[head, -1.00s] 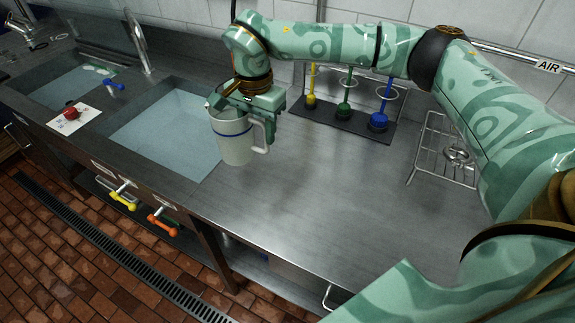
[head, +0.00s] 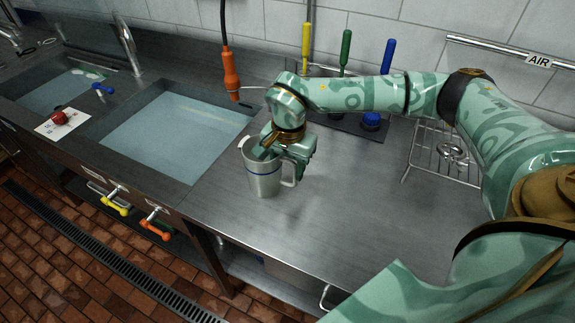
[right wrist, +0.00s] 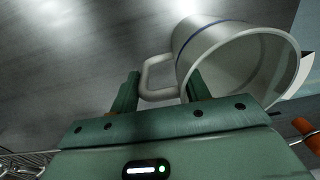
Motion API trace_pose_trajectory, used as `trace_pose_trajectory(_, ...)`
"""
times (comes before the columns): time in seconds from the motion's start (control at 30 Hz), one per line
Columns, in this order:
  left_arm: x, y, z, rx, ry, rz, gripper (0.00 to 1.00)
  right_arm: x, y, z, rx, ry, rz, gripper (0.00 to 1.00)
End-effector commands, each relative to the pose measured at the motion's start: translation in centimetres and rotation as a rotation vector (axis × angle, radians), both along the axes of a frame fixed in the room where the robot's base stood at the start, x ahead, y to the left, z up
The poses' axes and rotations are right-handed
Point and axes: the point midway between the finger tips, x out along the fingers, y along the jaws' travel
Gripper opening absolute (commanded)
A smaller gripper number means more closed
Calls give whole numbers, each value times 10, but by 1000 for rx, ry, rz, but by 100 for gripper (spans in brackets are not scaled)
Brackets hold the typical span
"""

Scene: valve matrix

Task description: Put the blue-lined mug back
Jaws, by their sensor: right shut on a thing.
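The blue-lined mug (head: 264,182) is pale grey with a blue band. It is upright over the steel counter, just right of the nearer sink. My right gripper (head: 287,160) is shut on its handle (head: 289,180). In the right wrist view the mug (right wrist: 225,52) shows its open rim, and the handle (right wrist: 158,80) lies between the fingers of the gripper (right wrist: 162,92). I cannot tell whether the mug's base touches the counter. My left gripper is not in view.
Nearer sink (head: 170,130) holds water. An orange handle (head: 231,75) hangs behind the mug. A rack with yellow, green and blue-handled tools (head: 388,57) stands at the back, partly hidden by my arm. A wire rack (head: 445,155) is at right. Counter front is clear.

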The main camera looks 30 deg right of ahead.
Motion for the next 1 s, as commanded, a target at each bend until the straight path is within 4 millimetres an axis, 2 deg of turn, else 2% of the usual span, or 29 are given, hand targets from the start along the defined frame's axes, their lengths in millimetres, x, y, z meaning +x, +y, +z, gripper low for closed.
trace_pose_trajectory(0.1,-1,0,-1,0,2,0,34,0,0,-2,0,0,0,0)
trace_pose_trajectory(0.13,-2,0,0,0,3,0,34,0,0,-2,0,0,0,55)
trace_pose_trajectory(0.2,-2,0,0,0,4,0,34,0,0,-2,0,0,0,68)
trace_pose_trajectory(0.47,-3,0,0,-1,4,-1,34,0,0,-1,0,0,0,68)
trace_pose_trajectory(0.57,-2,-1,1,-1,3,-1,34,0,0,7,0,-1,0,68)
trace_pose_trajectory(1.0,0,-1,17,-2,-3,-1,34,-1,-1,101,-1,-4,0,68)
